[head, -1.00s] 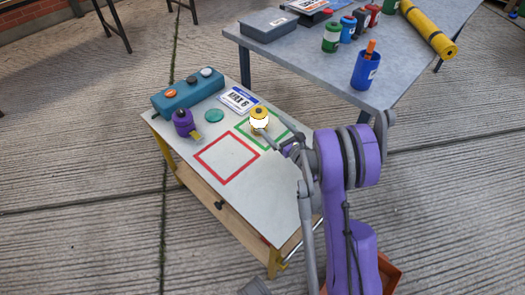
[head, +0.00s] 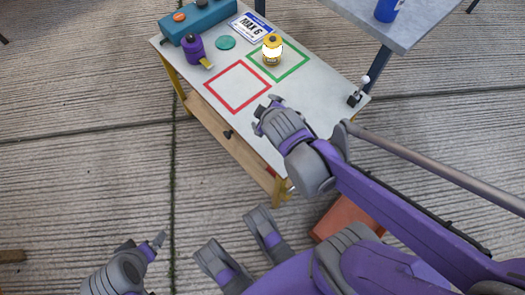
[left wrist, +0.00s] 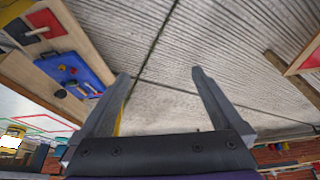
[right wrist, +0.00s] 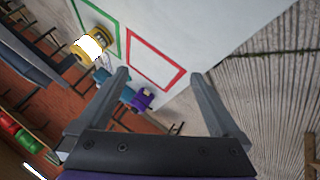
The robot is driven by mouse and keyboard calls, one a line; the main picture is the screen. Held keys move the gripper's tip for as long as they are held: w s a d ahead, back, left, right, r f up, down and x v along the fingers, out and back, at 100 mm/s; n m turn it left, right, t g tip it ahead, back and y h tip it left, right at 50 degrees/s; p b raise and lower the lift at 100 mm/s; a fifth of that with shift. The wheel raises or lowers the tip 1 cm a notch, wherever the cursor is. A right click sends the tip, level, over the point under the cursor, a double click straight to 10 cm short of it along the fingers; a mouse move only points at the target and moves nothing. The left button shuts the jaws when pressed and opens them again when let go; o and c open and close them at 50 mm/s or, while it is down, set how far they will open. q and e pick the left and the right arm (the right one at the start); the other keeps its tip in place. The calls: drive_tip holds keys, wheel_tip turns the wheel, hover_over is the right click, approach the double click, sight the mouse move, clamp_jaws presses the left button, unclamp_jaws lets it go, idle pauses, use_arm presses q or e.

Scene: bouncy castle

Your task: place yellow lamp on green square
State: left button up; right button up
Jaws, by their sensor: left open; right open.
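The yellow lamp (head: 272,58), with a bright white glowing band, stands upright inside the green square outline (head: 296,67) on the low table. The lamp also shows in the right wrist view (right wrist: 82,52), near a green outline (right wrist: 112,45), and at the left edge of the left wrist view (left wrist: 12,134). My right gripper (head: 264,106) is open and empty, apart from the lamp, in front of the table's near right part. My left gripper (head: 158,240) is at the lower left, well away from the table; its open, empty jaws show in the left wrist view (left wrist: 160,74).
A red square outline (head: 238,86) lies empty beside the green one. A purple object (head: 194,47), teal disc (head: 225,43), teal box (head: 200,17) and number plate (head: 251,27) are on the table's far left part. A small switch-like item (head: 357,95) is at its right edge.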

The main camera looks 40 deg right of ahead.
drive_tip(key=s+a+f+m+g+y, duration=0.3)
drive_tip(key=s+a+m, duration=0.2)
drive_tip(key=s+a, duration=0.4)
drive_tip(key=shift+s+g, duration=0.3)
drive_tip(key=shift+s, duration=0.85)
